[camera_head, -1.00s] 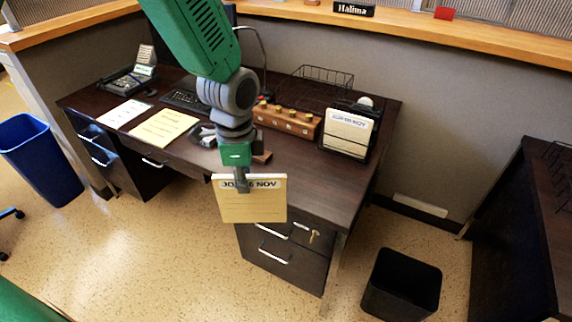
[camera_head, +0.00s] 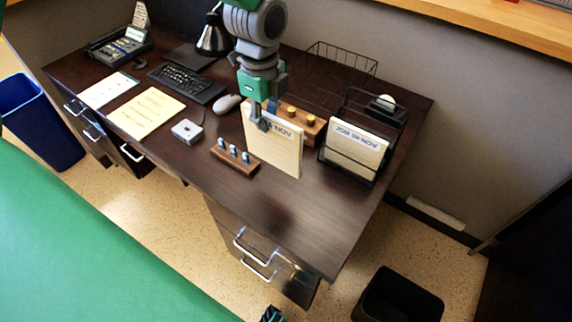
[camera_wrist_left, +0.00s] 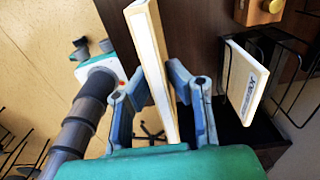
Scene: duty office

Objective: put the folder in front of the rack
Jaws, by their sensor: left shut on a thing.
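My left gripper (camera_head: 266,118) is shut on the top edge of a cream folder (camera_head: 274,148) and holds it upright over the desk. I cannot tell whether its lower edge touches the desktop. In the left wrist view the folder (camera_wrist_left: 152,65) stands between the two fingers (camera_wrist_left: 157,92). The black wire rack (camera_head: 347,175) is on the desk to the right of the folder, apart from it, with another cream labelled folder (camera_head: 356,148) in it. My right gripper (camera_wrist_left: 92,48) shows small at the left of the wrist view; its jaw state is unclear.
Behind the held folder is a wooden block with knobs (camera_head: 308,122). To its left are a small wooden stand (camera_head: 235,160), a white box (camera_head: 187,131) and a mouse (camera_head: 227,103). The desktop (camera_head: 305,215) in front of the folder and rack is clear.

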